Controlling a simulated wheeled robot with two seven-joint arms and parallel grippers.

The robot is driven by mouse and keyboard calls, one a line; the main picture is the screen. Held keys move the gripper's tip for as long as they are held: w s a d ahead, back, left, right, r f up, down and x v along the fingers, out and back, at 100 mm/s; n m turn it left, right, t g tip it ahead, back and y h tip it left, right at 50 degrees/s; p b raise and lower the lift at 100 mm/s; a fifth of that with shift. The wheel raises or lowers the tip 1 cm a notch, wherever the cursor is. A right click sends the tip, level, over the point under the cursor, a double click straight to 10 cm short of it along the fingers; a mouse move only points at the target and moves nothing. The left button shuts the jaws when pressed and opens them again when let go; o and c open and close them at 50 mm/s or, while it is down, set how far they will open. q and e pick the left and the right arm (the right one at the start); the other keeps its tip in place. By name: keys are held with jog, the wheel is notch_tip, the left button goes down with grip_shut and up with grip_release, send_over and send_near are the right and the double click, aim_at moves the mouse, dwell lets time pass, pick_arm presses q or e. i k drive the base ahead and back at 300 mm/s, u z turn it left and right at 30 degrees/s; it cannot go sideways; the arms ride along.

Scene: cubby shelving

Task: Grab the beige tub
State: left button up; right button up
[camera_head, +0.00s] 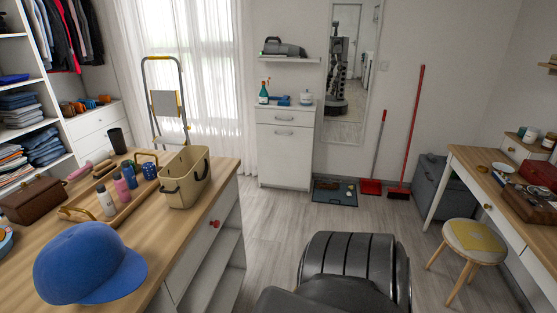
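The beige tub (184,180) stands upright on the wooden counter (190,228) at the left, close to the counter's right edge. It is an open-topped container with a dark handle on its front side. Its inside is mostly hidden from this angle. Neither my left nor my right gripper is in view.
A wooden tray (122,212) with several bottles lies left of the tub. A blue cap (88,262) lies in front. A stool (474,244) stands near the right desk. The floor (262,250) right of the counter is clear. My dark body fills the bottom middle.

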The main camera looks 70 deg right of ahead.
aim_at(182, 180)
jog(key=z, duration=1.55)
